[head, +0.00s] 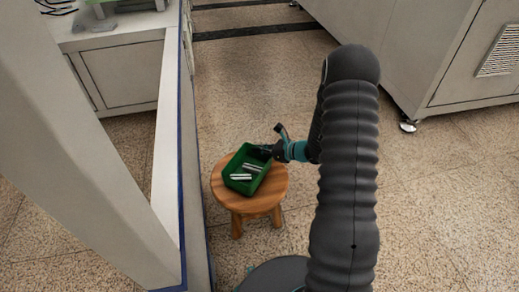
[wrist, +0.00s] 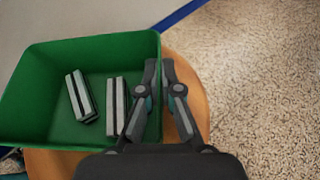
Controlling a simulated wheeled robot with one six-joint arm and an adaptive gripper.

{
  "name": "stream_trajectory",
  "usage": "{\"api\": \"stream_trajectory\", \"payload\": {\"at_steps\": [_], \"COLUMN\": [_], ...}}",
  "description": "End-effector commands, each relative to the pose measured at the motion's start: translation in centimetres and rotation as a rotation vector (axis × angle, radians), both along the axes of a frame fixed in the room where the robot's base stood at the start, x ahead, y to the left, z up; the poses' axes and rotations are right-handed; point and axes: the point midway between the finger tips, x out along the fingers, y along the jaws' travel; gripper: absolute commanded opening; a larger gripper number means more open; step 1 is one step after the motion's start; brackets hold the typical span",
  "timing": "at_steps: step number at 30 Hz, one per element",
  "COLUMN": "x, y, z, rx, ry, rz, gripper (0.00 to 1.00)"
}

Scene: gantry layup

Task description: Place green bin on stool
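The green bin (head: 236,184) is over the top of the round wooden stool (head: 279,182) in the head view, upright and seeming to rest on it. A small gap under it cannot be ruled out. In the wrist view the bin (wrist: 30,105) fills the left side, with the stool (wrist: 197,95) under it. My gripper (head: 268,150) is at the bin's right rim. In the wrist view my gripper (wrist: 160,68) has one finger inside and one outside the bin wall, closed close together on it. Grey-white bars (wrist: 115,105) lie inside the bin.
A pale gantry frame (head: 170,140) with a blue edge stands close to the stool's left. A large grey cabinet (head: 430,60) is at the upper right. A white bench (head: 120,70) is at the upper left. Speckled floor (head: 250,80) is free behind the stool.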

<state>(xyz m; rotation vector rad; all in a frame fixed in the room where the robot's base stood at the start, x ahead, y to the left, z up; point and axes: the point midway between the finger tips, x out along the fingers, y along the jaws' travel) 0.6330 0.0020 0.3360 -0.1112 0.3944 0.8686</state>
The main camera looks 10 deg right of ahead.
Motion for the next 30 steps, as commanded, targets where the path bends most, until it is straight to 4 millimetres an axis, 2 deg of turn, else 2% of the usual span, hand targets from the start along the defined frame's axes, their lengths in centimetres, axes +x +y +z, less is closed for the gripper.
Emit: {"api": "stream_trajectory", "payload": {"at_steps": [4,8,20,30], "x": [0.0,0.0,-0.1,-3.5], "y": [0.0,0.0,-0.1,-4.5], "z": [-0.4,-0.3,0.2,2.4], "rx": [0.000,0.000,0.000,-0.001], "ry": [0.000,0.001,0.001,0.000], "rz": [0.000,0.001,0.000,-0.004], "gripper": [0.00,0.31,0.31,0.31]}}
